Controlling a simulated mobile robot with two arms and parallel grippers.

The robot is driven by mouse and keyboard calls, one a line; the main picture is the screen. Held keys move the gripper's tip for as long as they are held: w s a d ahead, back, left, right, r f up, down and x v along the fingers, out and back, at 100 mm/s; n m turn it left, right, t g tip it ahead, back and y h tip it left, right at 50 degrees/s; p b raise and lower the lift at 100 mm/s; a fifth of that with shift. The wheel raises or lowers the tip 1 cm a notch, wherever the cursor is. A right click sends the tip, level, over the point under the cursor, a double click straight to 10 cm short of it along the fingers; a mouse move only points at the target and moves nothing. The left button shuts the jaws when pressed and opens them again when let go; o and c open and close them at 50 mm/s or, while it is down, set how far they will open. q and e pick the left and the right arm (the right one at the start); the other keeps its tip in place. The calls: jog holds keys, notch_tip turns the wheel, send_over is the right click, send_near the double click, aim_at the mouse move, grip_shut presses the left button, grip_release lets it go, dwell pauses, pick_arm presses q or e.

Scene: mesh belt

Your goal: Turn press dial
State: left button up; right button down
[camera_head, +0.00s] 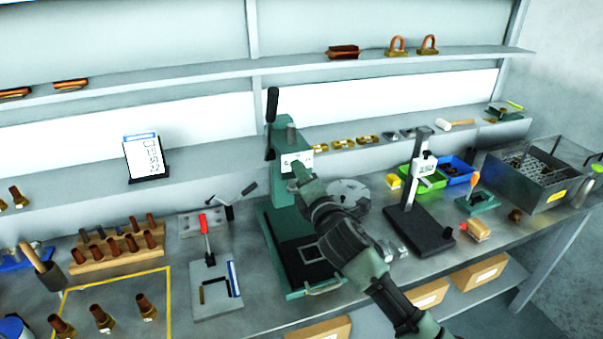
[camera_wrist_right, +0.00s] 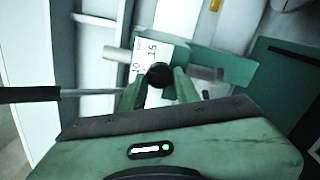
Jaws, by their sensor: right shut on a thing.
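The green press (camera_head: 278,135) stands at the middle of the bench, with a black-handled lever (camera_head: 271,105) at its upper left. A white scale plate (camera_head: 289,160) is on its head; in the right wrist view the plate (camera_wrist_right: 153,53) shows the numbers 10 and 15. My right gripper (camera_head: 298,176) reaches the front of the press head and hides the dial in the head view. In the right wrist view, the round black dial (camera_wrist_right: 160,75) sits between the two green fingers of my right gripper (camera_wrist_right: 160,84), which are shut on it. My left gripper is out of view.
A grey round plate (camera_head: 352,190) lies behind my right arm. A black stand with a gauge (camera_head: 424,165) and green and blue bins are to the right. A wooden rack (camera_head: 120,248) and a small plate with a red-handled clamp (camera_head: 206,235) are left.

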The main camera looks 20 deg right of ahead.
jog(key=shift+m+p, duration=0.75)
jog(key=shift+m, duration=4.25)
jog(key=c, duration=1.1)
grip_release()
jog(key=shift+o, duration=0.2)
jog(key=shift+d, duration=0.1)
jog(key=shift+s, duration=0.1)
